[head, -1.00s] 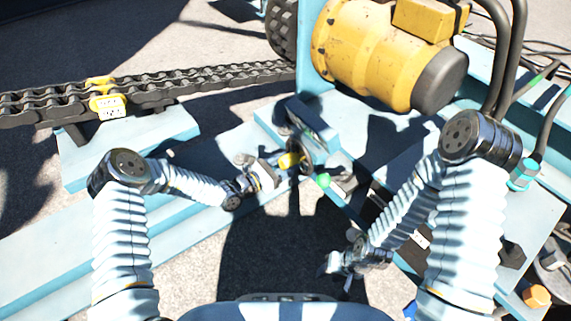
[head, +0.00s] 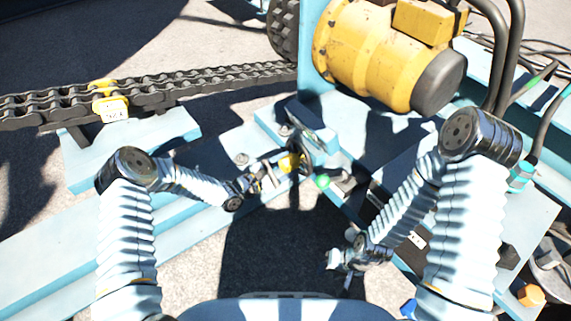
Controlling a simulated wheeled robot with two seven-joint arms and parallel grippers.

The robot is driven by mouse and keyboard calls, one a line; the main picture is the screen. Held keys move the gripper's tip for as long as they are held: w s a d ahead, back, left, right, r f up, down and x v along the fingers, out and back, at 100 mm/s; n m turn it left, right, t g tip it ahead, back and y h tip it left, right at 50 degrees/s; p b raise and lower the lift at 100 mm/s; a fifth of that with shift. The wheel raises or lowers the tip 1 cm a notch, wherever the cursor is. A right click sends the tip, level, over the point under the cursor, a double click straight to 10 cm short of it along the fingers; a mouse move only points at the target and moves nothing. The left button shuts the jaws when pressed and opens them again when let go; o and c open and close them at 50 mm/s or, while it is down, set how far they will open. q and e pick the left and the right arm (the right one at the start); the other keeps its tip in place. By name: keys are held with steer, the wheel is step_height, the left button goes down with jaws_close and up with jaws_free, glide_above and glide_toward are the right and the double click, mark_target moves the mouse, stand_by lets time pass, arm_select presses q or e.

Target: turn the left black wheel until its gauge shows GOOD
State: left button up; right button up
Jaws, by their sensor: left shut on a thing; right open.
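The black wheel (head: 302,150) stands near the middle of the head view, on the blue frame below the yellow motor. It is seen nearly edge-on and partly hidden by my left gripper. My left gripper (head: 291,163) is shut on the wheel's rim, by a yellow part. A dark box (head: 311,124) sits just behind the wheel; I cannot read any gauge face. A green ball-like knob (head: 322,182) is just below right of the wheel. My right gripper (head: 341,274) is open and empty, low and right of centre, over the shaded ground.
A yellow motor (head: 385,60) stands at the top behind the wheel. A heavy chain (head: 190,85) with a yellow link and white tag runs across the upper left. Blue beams (head: 60,250) lie at left. Black hoses (head: 515,50) and an orange nut (head: 531,295) are at right.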

arm_select(q)
steer(key=shift+m, duration=0.5)
steer(key=o, duration=1.5)
steer(key=shift+c, duration=0.2)
steer(key=shift+s+a, duration=0.1)
steer(key=shift+a, duration=0.05)
steer(key=p+v, duration=0.1)
steer(key=v, duration=1.2)
steer(key=shift+s+a, duration=0.2)
steer(key=shift+a, duration=0.05)
